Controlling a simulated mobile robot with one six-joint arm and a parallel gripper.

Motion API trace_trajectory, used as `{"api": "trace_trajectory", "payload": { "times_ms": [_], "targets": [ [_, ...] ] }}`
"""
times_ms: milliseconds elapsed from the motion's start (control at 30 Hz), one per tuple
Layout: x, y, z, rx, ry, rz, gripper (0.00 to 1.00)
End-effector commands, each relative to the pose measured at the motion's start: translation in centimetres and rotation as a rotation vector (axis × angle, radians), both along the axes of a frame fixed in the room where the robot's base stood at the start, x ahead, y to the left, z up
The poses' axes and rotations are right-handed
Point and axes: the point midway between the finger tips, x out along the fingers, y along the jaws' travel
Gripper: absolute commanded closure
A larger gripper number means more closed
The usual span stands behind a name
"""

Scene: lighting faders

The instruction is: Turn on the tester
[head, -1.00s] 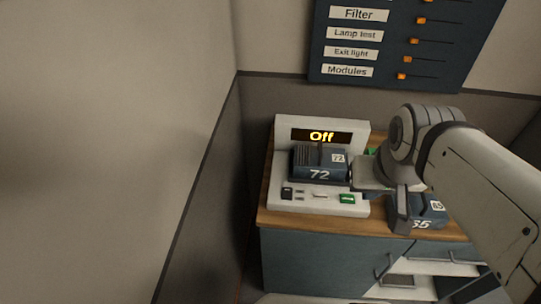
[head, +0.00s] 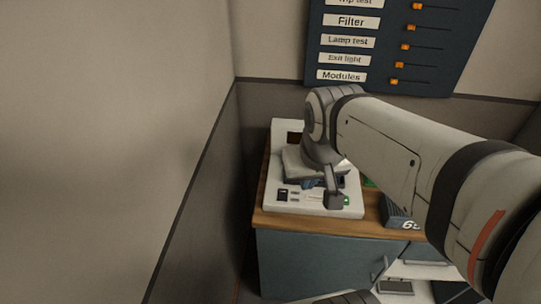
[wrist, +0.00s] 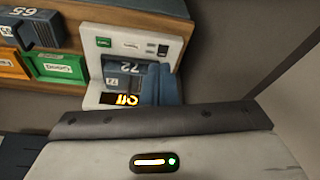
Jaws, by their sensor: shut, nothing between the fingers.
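The tester (head: 330,207) is a pale console on the wooden cabinet top. It also shows upside down in the wrist view (wrist: 135,27). Its display (wrist: 125,99) reads "Off" in yellow. A blue module marked 72 (wrist: 125,72) sits in it. My gripper (head: 303,165) is over the tester and hides most of the module and display in the head view. In the wrist view my gripper (wrist: 165,70) is shut and empty, its tips close to the switch; contact cannot be told.
Another blue module (head: 398,213), marked 65, stands to the right of the tester. Green (wrist: 56,67) and orange (wrist: 12,64) trays show beside it in the wrist view. A wall panel (head: 440,50) with labelled sliders hangs behind. Walls are close on the left.

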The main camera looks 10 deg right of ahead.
Motion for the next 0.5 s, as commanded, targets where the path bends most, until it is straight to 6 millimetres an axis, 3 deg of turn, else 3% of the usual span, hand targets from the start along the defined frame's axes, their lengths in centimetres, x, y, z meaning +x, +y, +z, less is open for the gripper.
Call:
{"api": "trace_trajectory", "payload": {
  "times_ms": [67, 300, 500],
  "targets": [
    [2.3, -0.9, -1.6, 0.005, 0.025, -0.028, 1.00],
    [11.0, -0.7, -6.4, 0.021, 0.102, -0.162, 1.00],
    [16.5, -0.4, -10.5, 0.025, 0.146, -0.251, 1.00]
  ]
}}
